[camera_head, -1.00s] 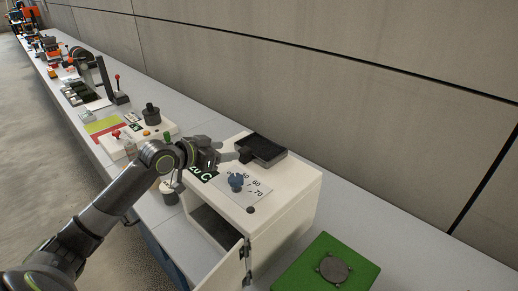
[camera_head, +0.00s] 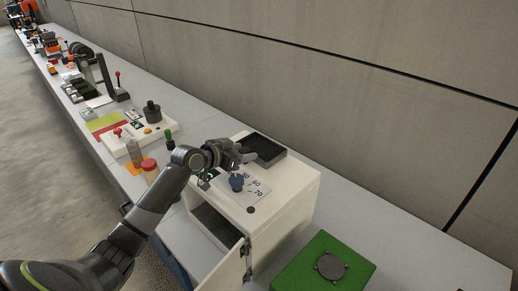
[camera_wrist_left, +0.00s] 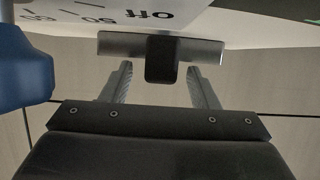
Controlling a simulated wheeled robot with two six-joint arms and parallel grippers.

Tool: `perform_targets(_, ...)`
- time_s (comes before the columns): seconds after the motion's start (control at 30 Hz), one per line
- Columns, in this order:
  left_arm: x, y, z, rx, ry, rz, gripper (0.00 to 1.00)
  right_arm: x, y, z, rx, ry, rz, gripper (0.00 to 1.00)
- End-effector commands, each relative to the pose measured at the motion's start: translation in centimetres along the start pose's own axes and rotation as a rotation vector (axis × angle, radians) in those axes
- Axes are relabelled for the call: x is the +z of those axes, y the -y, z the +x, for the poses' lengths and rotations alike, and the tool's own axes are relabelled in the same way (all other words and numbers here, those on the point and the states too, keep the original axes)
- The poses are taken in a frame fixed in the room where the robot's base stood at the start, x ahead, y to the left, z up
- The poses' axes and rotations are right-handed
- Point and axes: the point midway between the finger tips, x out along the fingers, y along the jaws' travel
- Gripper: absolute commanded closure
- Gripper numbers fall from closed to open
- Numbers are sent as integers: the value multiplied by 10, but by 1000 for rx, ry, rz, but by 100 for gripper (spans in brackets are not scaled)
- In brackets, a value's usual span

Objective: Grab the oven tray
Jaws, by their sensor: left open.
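The oven tray (camera_head: 265,147) is a dark, shallow rectangular tray lying on top of the white oven, near its back edge. In the left wrist view, which is upside down, its grey edge (camera_wrist_left: 118,47) and black handle (camera_wrist_left: 162,58) show. My left gripper (camera_head: 247,155) is at the tray's left side, low over the oven top. In the wrist view the two fingers of my left gripper (camera_wrist_left: 160,72) are spread, with the handle centred between or just beyond their tips. Contact cannot be told. My right gripper is out of view.
The white oven (camera_head: 275,212) has its door (camera_head: 228,268) open at the front. A blue knob (camera_head: 236,182) stands on its top close to my gripper. A green block (camera_head: 312,258) with a grey disc is to the right. A red-lidded jar (camera_head: 150,170) stands to the left.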

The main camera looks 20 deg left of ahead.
Motion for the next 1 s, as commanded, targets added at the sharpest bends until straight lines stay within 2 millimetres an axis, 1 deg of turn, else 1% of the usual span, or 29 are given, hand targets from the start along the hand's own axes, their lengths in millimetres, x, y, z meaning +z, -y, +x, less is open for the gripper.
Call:
perform_targets(0.13, 0, 0, 0, 0, 0, 0, 45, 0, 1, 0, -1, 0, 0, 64)
perform_targets(0.5, 0, 0, 0, 0, 0, 0, 94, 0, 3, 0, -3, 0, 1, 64)
perform_targets(0.53, 0, 0, 0, 0, 0, 0, 97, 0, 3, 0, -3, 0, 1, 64)
perform_targets(0.8, -4, 0, -2, 0, -2, 2, 97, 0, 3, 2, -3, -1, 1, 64)
perform_targets(0.87, -9, 1, -4, -1, -3, 5, 97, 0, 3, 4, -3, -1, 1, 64)
perform_targets(0.97, -24, 1, -10, -2, -4, 7, 97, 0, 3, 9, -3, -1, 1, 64)
perform_targets(1.0, -32, 1, -13, -1, -7, 8, 97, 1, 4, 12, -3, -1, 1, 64)
